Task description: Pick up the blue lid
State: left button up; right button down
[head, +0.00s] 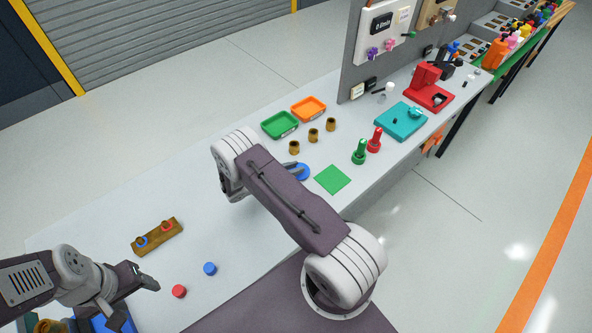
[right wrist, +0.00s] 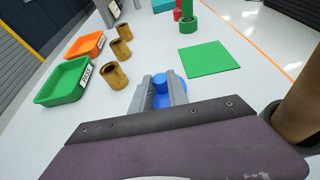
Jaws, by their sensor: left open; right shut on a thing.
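The blue lid (head: 302,172) is a round disc on the table beside the green square. In the right wrist view it shows as a blue disc with a raised knob (right wrist: 164,86). My right gripper (right wrist: 161,80) is shut on the blue lid, with one finger on each side of the knob. In the head view my right arm covers part of that gripper and the lid's left side. I cannot tell whether the lid touches the table. My left gripper (head: 137,298) is open and empty at the lower left, near a red cap (head: 179,291) and a blue cap (head: 210,268).
A green tray (head: 280,125), an orange tray (head: 309,108) and brown cylinders (head: 314,135) stand behind the lid. A green mat (head: 333,180) lies to its right, with green and red bottles beyond. A wooden block with rings (head: 157,237) lies left. The table's middle-left is clear.

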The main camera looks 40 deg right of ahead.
notch_tip(320, 180, up, 17)
jog(key=b, duration=0.1)
jog(key=shift+r+b, duration=0.2)
jog(key=shift+b, duration=0.15)
